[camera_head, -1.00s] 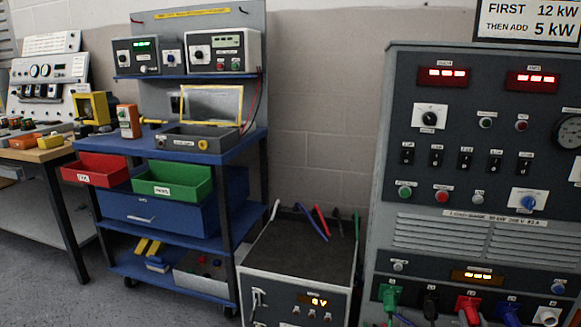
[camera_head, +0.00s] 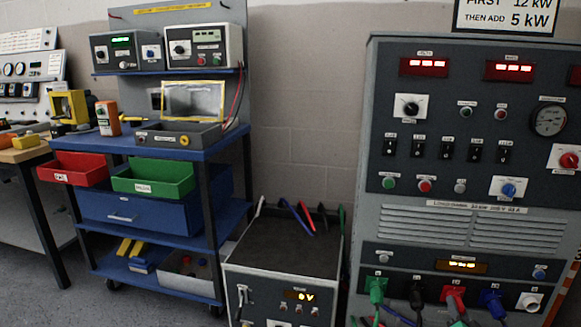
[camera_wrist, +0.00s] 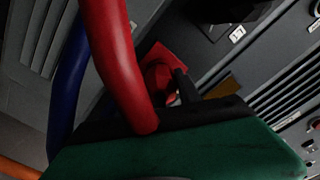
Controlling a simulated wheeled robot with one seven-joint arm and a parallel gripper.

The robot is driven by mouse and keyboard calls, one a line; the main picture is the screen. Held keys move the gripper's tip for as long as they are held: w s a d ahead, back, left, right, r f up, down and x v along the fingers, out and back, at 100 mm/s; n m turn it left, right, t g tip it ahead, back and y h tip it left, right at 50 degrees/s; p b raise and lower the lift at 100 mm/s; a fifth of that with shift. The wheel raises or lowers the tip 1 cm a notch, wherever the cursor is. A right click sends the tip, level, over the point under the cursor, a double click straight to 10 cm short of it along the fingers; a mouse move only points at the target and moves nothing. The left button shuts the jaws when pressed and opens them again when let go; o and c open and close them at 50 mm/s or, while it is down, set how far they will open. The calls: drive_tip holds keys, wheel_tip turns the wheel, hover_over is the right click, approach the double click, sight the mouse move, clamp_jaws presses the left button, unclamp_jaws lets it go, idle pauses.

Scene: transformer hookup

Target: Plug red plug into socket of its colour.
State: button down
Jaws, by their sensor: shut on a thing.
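In the wrist view my gripper (camera_wrist: 175,118) is shut, with a thick red cable (camera_wrist: 112,60) running down to its black edge. The held red plug itself is mostly hidden there. Just beyond is a red socket (camera_wrist: 160,72) with a square flange on a dark panel; whether plug and socket touch cannot be told. In the head view a red connector (camera_head: 454,300) is in the bottom row of the tall grey cabinet, between a black connector (camera_head: 416,294) and a blue connector (camera_head: 493,303).
A blue cable (camera_wrist: 66,90) hangs at left in the wrist view. The tall cabinet (camera_head: 400,215) stands at right. A low box (camera_head: 285,245) with coloured leads on top is beside it. A blue cart (camera_head: 215,145) and a bench (camera_head: 25,153) stand at left.

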drive_tip(key=shift+f+m, duration=0.1)
drive_tip(key=shift+m, duration=0.6)
drive_tip(key=m+b, duration=0.1)
drive_tip(key=m, duration=0.3)
drive_tip(key=c, duration=0.7)
unclamp_jaws()
drive_tip(key=shift+c, duration=0.2)
drive_tip(key=shift+p+v, duration=0.3)
drive_tip(key=shift+v, duration=2.2)
drive_tip(key=p+v, duration=0.2)
drive_tip(key=v, duration=0.5)
drive_tip(key=shift+s+a, duration=0.2)
drive_tip(key=shift+s, duration=0.2)
